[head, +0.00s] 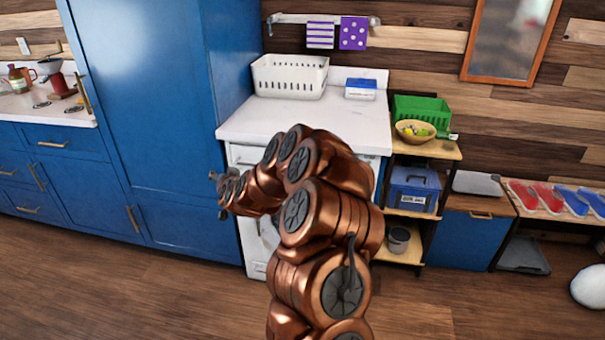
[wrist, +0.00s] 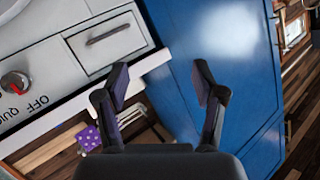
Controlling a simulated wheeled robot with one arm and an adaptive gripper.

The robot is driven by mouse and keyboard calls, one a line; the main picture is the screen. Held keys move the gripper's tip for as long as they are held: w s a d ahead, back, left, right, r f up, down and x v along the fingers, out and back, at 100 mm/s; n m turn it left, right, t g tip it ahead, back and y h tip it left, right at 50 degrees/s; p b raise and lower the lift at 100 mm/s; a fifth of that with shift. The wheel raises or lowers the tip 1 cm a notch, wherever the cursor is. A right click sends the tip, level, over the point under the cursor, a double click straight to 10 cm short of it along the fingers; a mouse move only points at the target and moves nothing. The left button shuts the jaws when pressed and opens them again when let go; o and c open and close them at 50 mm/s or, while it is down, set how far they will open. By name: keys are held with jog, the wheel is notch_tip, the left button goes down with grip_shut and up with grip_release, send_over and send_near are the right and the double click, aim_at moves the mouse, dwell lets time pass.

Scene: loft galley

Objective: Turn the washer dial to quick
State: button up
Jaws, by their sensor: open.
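The white washer (head: 247,252) stands under the white counter, largely hidden behind my copper arm in the head view. In the wrist view the washer dial (wrist: 14,85) is at the left edge, a round knob with red and grey on it. The words OFF and QUICK are printed beside it, and QUICK is partly cut off. I cannot tell which mark the dial points to. My gripper (wrist: 160,82) is open and empty, with the blue cabinet behind its fingers. The dial lies well to the left of the fingers, apart from them. In the head view the dial is hidden.
The tall blue cabinet (head: 160,100) stands left of the washer. A white basket (head: 290,76) and a blue-and-white box (head: 360,89) sit on the counter (head: 300,118). A wooden shelf (head: 440,150) stands to the right. The floor in front is clear.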

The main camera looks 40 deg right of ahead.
jog(key=s+d+f+m+g+h+b, duration=0.1)
jog(key=s+d+f+m+g+h, duration=0.25)
jog(key=d, duration=0.75)
jog(key=s+d+f+m+h+b, duration=0.15)
jog(key=s+d+f+h, duration=0.4)
jog(key=d, duration=0.55)
jog(key=p+x, duration=0.1)
jog(key=x, duration=0.7)
jog(key=shift+s+r+h+p, duration=0.2)
jog(key=shift+r+h+p, duration=0.2)
jog(key=shift+r, duration=0.25)
jog(key=c, duration=1.1)
jog(key=shift+c, duration=0.2)
